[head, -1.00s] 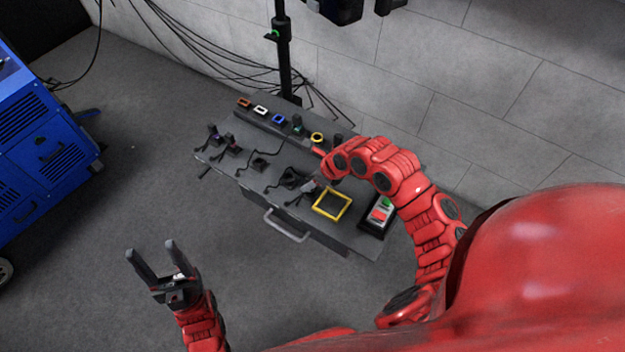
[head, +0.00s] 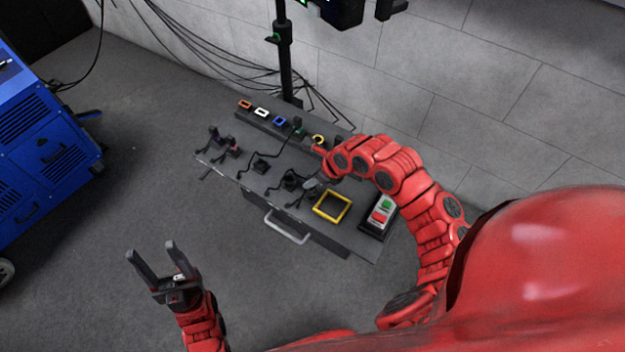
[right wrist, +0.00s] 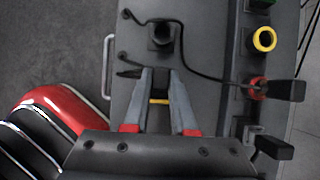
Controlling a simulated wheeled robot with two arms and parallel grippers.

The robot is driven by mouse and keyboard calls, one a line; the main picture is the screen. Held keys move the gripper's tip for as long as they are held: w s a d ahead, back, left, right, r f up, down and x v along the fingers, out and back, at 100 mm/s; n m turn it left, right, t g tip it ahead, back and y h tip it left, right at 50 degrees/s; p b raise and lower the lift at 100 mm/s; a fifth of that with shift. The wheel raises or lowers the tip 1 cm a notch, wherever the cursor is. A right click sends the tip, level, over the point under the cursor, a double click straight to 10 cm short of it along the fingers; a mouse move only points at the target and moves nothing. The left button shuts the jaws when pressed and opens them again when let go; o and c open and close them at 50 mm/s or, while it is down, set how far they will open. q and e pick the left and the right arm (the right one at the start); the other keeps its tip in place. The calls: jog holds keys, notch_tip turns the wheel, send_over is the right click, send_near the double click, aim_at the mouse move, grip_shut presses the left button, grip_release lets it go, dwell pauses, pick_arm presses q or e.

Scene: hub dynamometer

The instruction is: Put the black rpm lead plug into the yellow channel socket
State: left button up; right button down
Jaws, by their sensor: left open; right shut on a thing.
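The yellow channel socket (head: 318,139) is a yellow ring on the raised strip at the back of the bench; it also shows at the upper right of the right wrist view (right wrist: 264,39), with its opening empty. My right gripper (right wrist: 161,76) is shut on a small dark block, the black rpm lead plug (right wrist: 161,82), over the bench and apart from the socket. Its fingers are small and partly hidden by the arm in the head view (head: 310,187). My left gripper (head: 153,251) is open and empty, off the bench at the lower left.
Orange, white (head: 261,112) and blue sockets line the same strip. A red socket (right wrist: 258,86) sits beside the yellow one, near black protruding parts (right wrist: 285,90). Other leads and a black block (right wrist: 161,35) lie on the bench. A yellow frame (head: 331,218) and switch box (head: 381,212) are near the right arm.

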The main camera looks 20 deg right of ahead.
jog(key=shift+r+p, duration=1.05)
jog(key=shift+r, duration=1.6)
jog(key=shift+w, duration=0.1)
jog(key=w+d+b, duration=0.4)
jog(key=d+b, duration=0.2)
jog(key=b, duration=0.2)
jog(key=shift+w, duration=0.3)
jog(key=shift+d, duration=0.1)
